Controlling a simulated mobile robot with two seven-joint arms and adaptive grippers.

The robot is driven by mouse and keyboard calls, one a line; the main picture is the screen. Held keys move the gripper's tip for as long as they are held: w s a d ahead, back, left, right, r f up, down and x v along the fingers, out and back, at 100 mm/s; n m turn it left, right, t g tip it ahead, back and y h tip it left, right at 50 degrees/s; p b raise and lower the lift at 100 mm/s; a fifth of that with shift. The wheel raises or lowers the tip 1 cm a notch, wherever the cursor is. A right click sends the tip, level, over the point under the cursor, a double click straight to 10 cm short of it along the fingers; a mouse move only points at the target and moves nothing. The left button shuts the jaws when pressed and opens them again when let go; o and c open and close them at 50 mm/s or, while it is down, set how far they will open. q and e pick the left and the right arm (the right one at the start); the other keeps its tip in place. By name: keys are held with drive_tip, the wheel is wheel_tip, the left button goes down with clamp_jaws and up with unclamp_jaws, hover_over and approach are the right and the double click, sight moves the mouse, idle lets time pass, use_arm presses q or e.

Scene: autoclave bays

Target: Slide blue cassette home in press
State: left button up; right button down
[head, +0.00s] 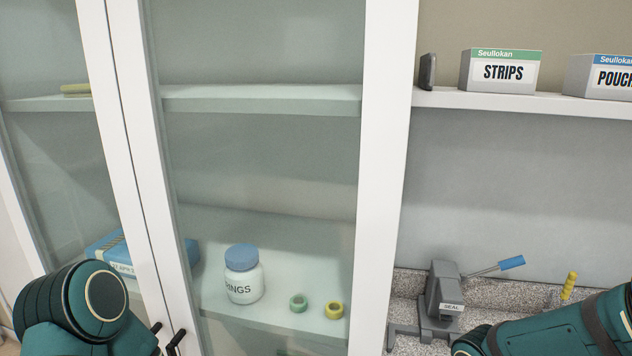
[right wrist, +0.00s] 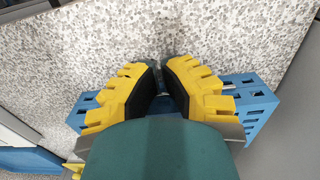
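The grey press labelled SEAL (head: 440,298) stands on the speckled counter at the lower right of the head view, its blue-tipped lever (head: 510,262) pointing right. In the right wrist view a blue slotted thing, likely the blue cassette (right wrist: 258,108), shows on both sides of my right gripper (right wrist: 160,75); its middle is hidden behind the fingers. The yellow, black-padded fingers have a gap between their tips, and I see nothing held there. A yellow ridged piece, likely one of these fingers, shows right of the press in the head view. My left gripper is out of view.
A glass-doored cabinet (head: 385,170) fills the left and middle, holding a jar with a blue lid (head: 243,278), a green ring (head: 298,302), a yellow ring (head: 334,310) and a blue box (head: 110,250). STRIPS (head: 503,71) and POUCH (head: 600,77) boxes stand on the upper right shelf (head: 530,103).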

drive_tip(key=shift+w, duration=0.1)
idle(0.5)
drive_tip(key=shift+w+d+p, duration=0.15)
drive_tip(key=shift+w+d, duration=0.2)
drive_tip(key=shift+w, duration=1)
drive_tip(key=shift+w+d+p, duration=0.15)
drive_tip(key=shift+w+d, duration=0.15)
drive_tip(key=shift+w, duration=1.1)
drive_tip(key=shift+w+d+p, duration=0.15)
drive_tip(key=shift+w+d, duration=0.2)
drive_tip(key=shift+w, duration=1)
drive_tip(key=shift+s+a+b, duration=0.2)
drive_tip(key=shift+s+b, duration=0.1)
drive_tip(key=shift+s, duration=0.45)
drive_tip(key=shift+s+a+b, duration=0.15)
drive_tip(key=shift+s+b, duration=0.15)
drive_tip(key=shift+s, duration=0.45)
wheel_tip(320, 180, up, 8)
drive_tip(key=p, duration=0.6)
